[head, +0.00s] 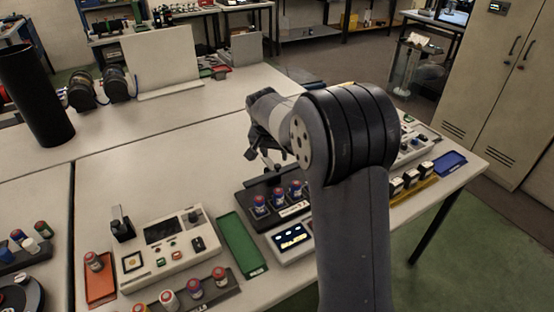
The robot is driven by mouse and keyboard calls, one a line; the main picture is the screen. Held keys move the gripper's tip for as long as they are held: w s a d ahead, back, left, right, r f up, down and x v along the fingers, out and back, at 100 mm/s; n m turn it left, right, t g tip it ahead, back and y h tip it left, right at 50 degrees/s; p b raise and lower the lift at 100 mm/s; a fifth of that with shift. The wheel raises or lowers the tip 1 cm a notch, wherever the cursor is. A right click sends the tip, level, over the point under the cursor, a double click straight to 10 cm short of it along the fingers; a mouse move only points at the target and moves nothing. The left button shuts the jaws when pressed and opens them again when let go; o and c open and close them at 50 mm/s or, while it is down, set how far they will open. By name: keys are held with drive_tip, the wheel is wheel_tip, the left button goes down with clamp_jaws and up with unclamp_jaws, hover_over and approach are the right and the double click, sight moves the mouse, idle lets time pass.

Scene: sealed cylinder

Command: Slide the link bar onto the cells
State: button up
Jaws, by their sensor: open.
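Several blue cells with red tops (260,205) stand upright in a black rack (250,224) just left of my arm. The rack's right end is hidden behind the arm. My gripper (260,160) is above and behind the cells, apart from them, with its dark fingers open. I see nothing held between the fingers, though the view there is small and partly blocked. I cannot make out the link bar for certain; it may be hidden by the arm or too small to tell.
A lit display box (291,238) sits in front of the rack, beside a green tray (242,246). A control panel (165,246) and an orange tray (101,284) stand to the left. Black stamps (410,179) and a blue tray (450,162) are right. The table behind is mostly clear.

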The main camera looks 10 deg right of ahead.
sight(278, 165)
drive_tip(key=x, duration=0.6)
drive_tip(key=shift+w+d+f+p, duration=0.1)
drive_tip(key=shift+w+f+p, duration=0.05)
drive_tip(key=shift+f+p, duration=0.15)
clamp_jaws()
